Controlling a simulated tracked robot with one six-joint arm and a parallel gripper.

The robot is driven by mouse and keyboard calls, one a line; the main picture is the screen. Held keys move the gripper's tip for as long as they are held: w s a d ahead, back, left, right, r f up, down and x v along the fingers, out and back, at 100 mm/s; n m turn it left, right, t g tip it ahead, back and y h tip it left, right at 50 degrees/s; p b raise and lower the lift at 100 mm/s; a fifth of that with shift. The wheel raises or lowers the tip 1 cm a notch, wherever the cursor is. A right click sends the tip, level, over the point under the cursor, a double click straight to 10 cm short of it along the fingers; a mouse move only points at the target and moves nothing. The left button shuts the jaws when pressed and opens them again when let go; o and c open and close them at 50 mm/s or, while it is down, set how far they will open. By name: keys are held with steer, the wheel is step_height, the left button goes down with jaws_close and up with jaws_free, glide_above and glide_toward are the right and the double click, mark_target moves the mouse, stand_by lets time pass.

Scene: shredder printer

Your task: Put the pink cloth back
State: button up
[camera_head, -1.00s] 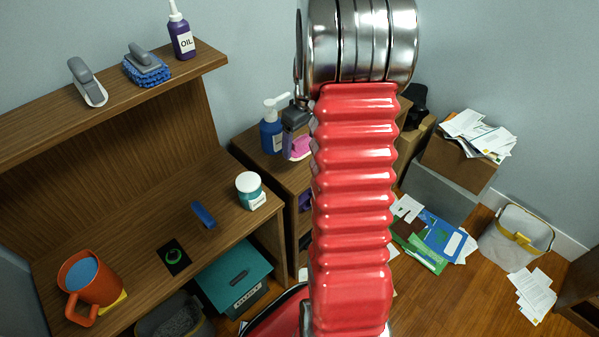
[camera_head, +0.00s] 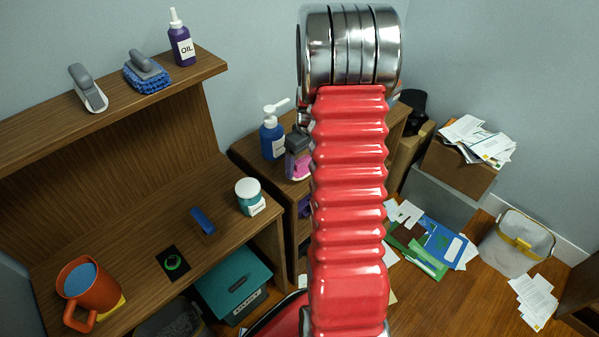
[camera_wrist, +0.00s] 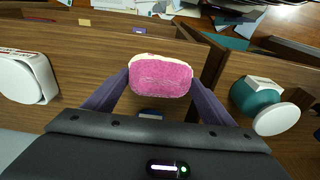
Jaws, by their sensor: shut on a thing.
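The pink cloth (camera_wrist: 160,78) shows in the wrist view as a small, thick pink pad with a pale cream edge. My gripper (camera_wrist: 159,88) is shut on it, with one dark finger at each side. In the head view a pink patch of the cloth (camera_head: 299,166) shows left of my red arm, below a grey part. The arm hides most of my gripper there. The patch appears over or close to the drawer cabinet (camera_head: 253,160); I cannot tell whether it touches the top.
A blue pump bottle (camera_head: 273,137) stands beside the cloth. A teal jar (camera_head: 249,197), blue object (camera_head: 203,221) and orange mug (camera_head: 90,285) stand on the desk. A shelf (camera_head: 120,100) holds two brushes and an oil bottle (camera_head: 181,45). Papers (camera_head: 435,245) litter the floor.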

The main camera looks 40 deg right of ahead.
steer(key=shift+f, duration=1.9)
steer(key=shift+f, duration=0.1)
steer(key=o, duration=1)
steer(key=r, duration=0.4)
steer(key=s+r, duration=0.1)
steer(key=r, duration=0.7)
steer(key=shift+s+r, duration=0.1)
steer(key=shift+s, duration=0.15)
